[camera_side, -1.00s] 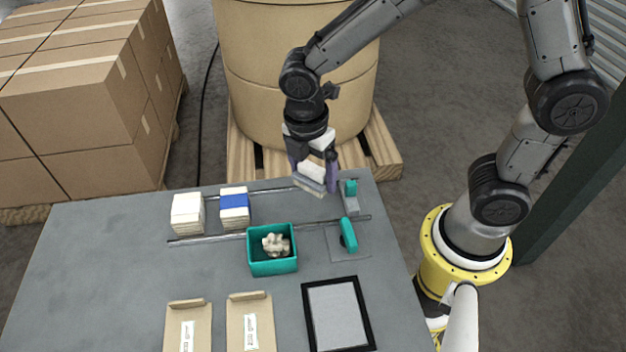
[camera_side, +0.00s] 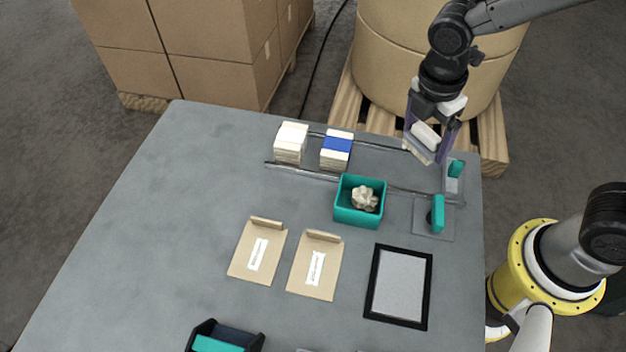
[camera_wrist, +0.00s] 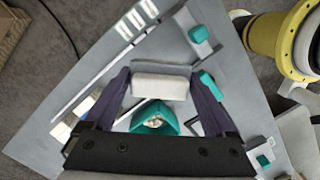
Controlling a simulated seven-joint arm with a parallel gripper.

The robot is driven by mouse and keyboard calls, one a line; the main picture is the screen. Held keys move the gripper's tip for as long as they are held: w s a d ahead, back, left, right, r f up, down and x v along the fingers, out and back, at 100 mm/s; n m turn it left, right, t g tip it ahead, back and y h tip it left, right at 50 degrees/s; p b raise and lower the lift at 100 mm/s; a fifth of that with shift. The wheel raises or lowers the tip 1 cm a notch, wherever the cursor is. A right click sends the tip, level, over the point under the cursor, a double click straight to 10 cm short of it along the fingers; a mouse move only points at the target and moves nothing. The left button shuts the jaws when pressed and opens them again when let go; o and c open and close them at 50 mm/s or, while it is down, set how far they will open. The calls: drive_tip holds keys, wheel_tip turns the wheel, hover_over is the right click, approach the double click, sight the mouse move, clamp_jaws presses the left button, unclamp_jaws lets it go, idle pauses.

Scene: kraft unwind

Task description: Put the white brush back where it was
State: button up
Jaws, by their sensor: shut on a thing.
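The white brush (camera_side: 425,136), a pale block with a grey edge, is held between the purple fingers of my gripper (camera_side: 424,146). It is tilted and appears above the far right part of the grey table (camera_side: 130,220), near the rails. In the wrist view the white brush (camera_wrist: 160,87) lies crosswise between both fingers of my gripper (camera_wrist: 160,84), with a grey strip along its far side. Whether it touches anything below cannot be told.
A teal-topped grey block (camera_side: 453,184) and a teal handle (camera_side: 437,213) on a grey plate stand close by. A teal bin (camera_side: 358,217) holds a pale lumpy thing. Two stacks (camera_side: 291,145) (camera_side: 336,152), two brown envelopes (camera_side: 257,250) (camera_side: 314,267) and a black-framed pad (camera_side: 400,285) lie around. The table's left is clear.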

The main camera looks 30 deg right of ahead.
drive_tip(key=shift+r+n, duration=0.1)
drive_tip(key=shift+n, duration=0.2)
drive_tip(key=w+a+r+n, duration=0.1)
drive_tip(key=a+r+n, duration=0.2)
drive_tip(key=a+n, duration=0.3)
drive_tip(key=n+t, duration=0.1)
drive_tip(key=n, duration=0.1)
hover_over(288, 193)
drive_tip(key=f, duration=0.8)
drive_tip(key=shift+s+a, duration=0.1)
drive_tip(key=shift+s, duration=0.25)
drive_tip(key=shift+w+a+f, duration=0.1)
drive_tip(key=shift+w+f, duration=0.05)
drive_tip(key=shift+f, duration=1.6)
drive_tip(key=shift+f, duration=0.15)
